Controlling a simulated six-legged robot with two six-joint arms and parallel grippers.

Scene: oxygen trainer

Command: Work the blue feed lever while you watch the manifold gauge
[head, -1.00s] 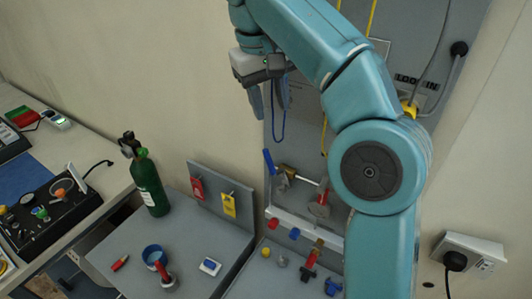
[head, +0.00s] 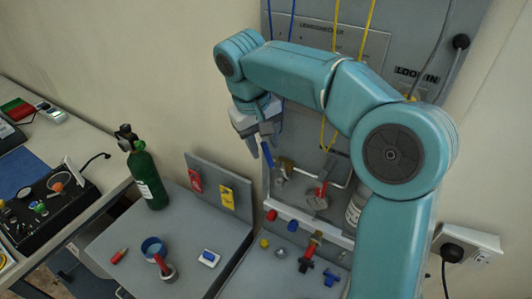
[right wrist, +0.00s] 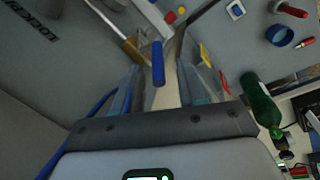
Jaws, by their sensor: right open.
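The blue feed lever (head: 267,154) slants up from a brass valve body (head: 285,166) on the wall panel. My right gripper (head: 263,141) is open, pointing down just above the lever and hiding its upper end. In the right wrist view the blue lever (right wrist: 158,62) shows between the two spread fingers, near their tips; I cannot tell whether either touches it. A round grey part with a red handle (head: 317,199) sits right of the lever; I cannot tell whether it is the manifold gauge, and no reading is legible. My left gripper is not in view.
Yellow cords (head: 331,130) hang close to my right arm. A shelf with red and blue valve knobs (head: 292,226) lies below. A green cylinder (head: 147,180) and a grey bench with a blue cup (head: 152,246) stand left. The wall left of the gripper is clear.

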